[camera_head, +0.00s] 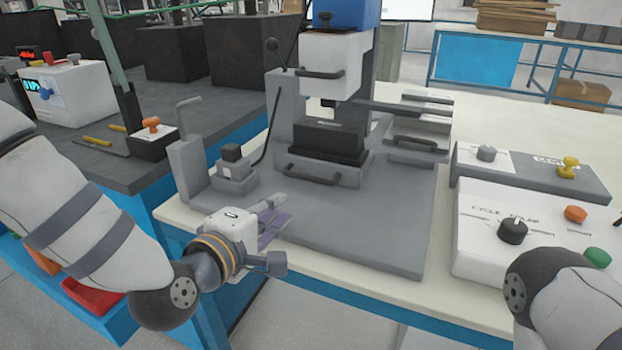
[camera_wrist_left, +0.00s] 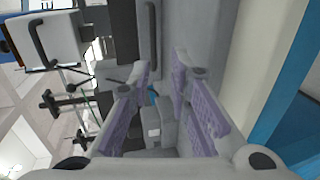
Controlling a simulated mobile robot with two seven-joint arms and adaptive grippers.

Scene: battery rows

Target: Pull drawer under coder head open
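The coder head is a white block (camera_head: 335,62) with a dark handle on a grey column. Beneath it sits a black block (camera_head: 328,140). Under that is a grey drawer front (camera_head: 345,178) with a dark bar handle (camera_head: 312,177); it looks closed. In the left wrist view a dark handle (camera_wrist_left: 151,35) on a grey face, apparently this drawer's, lies ahead of the fingertips. My left gripper (camera_head: 278,216) is open and empty, in front of and left of the drawer handle, apart from it. Its purple-padded fingers (camera_wrist_left: 160,80) are spread. My right gripper is out of view.
A small grey fixture (camera_head: 234,172) stands left of the drawer. The grey base plate (camera_head: 380,225) in front is clear. A control box with knobs (camera_head: 480,225) stands at right; another handled unit (camera_head: 415,145) lies right of the machine.

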